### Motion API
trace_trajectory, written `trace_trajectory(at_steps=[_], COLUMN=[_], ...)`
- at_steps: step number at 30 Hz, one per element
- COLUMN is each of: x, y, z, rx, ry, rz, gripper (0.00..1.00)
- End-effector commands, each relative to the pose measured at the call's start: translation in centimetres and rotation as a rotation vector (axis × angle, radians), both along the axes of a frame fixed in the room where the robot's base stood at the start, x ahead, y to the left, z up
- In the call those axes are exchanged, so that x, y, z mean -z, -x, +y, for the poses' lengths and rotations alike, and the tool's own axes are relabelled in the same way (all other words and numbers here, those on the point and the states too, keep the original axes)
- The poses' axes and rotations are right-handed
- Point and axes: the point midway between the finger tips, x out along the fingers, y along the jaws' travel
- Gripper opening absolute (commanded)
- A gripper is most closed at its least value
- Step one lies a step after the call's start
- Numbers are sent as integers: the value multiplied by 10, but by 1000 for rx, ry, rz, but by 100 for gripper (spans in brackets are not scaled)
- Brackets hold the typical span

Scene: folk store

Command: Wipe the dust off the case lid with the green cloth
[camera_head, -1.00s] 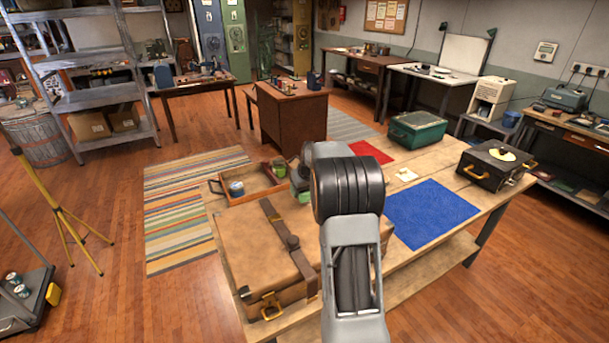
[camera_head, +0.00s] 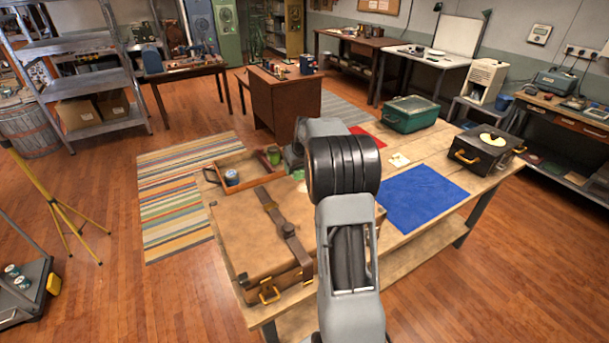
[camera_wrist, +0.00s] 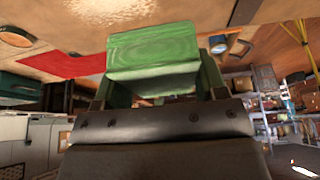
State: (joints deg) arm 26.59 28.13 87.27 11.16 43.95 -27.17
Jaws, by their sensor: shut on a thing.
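The brown leather case (camera_head: 245,232) lies shut on the wooden table in the head view, with a dark strap across its lid. The lid looks mottled; I cannot clearly tell dust from leather. My gripper (camera_wrist: 158,88) is shut on the folded green cloth (camera_wrist: 153,48), which sticks out beyond the fingers in the wrist view. In the head view my arm hides most of the gripper, and only a bit of green shows beside it, near the case's far edge. I cannot tell whether the cloth touches anything. My arm also covers the case's right part.
A wooden tray (camera_head: 228,188) with a blue tin (camera_head: 232,177) and a green cup (camera_head: 273,156) stands behind the case. A blue mat (camera_head: 422,197), green box (camera_head: 408,114), red cloth (camera_head: 366,131) and black case (camera_head: 486,153) occupy the table's right side.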

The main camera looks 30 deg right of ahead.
Motion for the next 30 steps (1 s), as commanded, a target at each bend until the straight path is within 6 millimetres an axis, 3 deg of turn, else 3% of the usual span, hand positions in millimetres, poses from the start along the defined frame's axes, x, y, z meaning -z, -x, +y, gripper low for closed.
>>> trace_trajectory(at_steps=[17, 30], x=[8, 46], y=[-1, 1], z=[3, -1], rx=[-4, 3], ry=[0, 0], rz=[0, 1], gripper=[43, 43])
